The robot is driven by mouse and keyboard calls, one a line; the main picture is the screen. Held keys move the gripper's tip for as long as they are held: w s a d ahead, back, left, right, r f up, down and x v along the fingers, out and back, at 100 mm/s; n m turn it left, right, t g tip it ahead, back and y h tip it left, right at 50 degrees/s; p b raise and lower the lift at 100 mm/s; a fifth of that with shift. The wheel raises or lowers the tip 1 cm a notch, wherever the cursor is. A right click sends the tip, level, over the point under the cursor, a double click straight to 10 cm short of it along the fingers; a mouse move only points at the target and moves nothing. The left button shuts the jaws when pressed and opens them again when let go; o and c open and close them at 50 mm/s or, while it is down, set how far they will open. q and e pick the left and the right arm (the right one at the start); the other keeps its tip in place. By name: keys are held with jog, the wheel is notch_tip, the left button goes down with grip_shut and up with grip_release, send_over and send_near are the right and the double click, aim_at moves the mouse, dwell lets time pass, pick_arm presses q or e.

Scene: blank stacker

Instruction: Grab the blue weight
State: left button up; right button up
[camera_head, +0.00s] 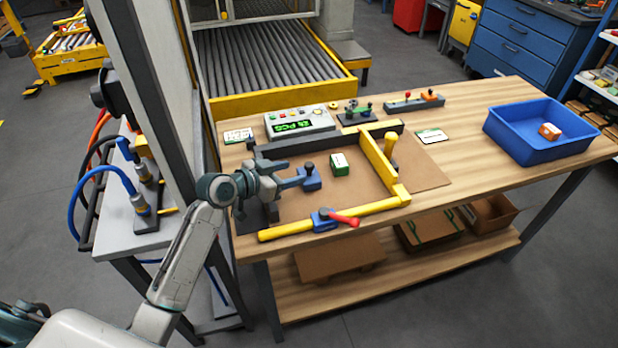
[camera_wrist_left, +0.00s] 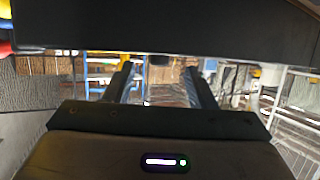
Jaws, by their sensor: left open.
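The blue weight (camera_head: 311,180) is a small blue block with a dark knob on top. It stands upright on the brown board (camera_head: 425,172) inside the stacking frame on the workbench. My left gripper (camera_head: 291,182) reaches in from the left just beside the weight, with its fingers pointing at it. The two fingers also show in the left wrist view (camera_wrist_left: 158,85), spread apart with nothing clear between them. In the head view, I cannot tell whether the fingers touch the weight. The weight cannot be made out in the left wrist view. My right gripper is not in view.
A yellow fence (camera_head: 382,165) and a yellow bar (camera_head: 285,228) with a red-handled clamp (camera_head: 340,219) border the board. A counter box (camera_head: 299,122) is behind. A blue bin (camera_head: 535,145) stands at the right.

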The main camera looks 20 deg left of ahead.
aim_at(309, 164)
pick_arm(q)
jog(key=w+d, duration=0.2)
jog(key=w, duration=0.1)
jog(key=shift+w+d+b, duration=0.2)
jog(key=shift+b, duration=0.1)
jog(key=shift+w+d+f, duration=0.15)
jog(key=shift+w+f, duration=0.1)
jog(key=shift+w, duration=0.1)
jog(key=shift+s, duration=0.1)
grip_shut()
dwell(0.5)
jog(key=shift+r, duration=0.2)
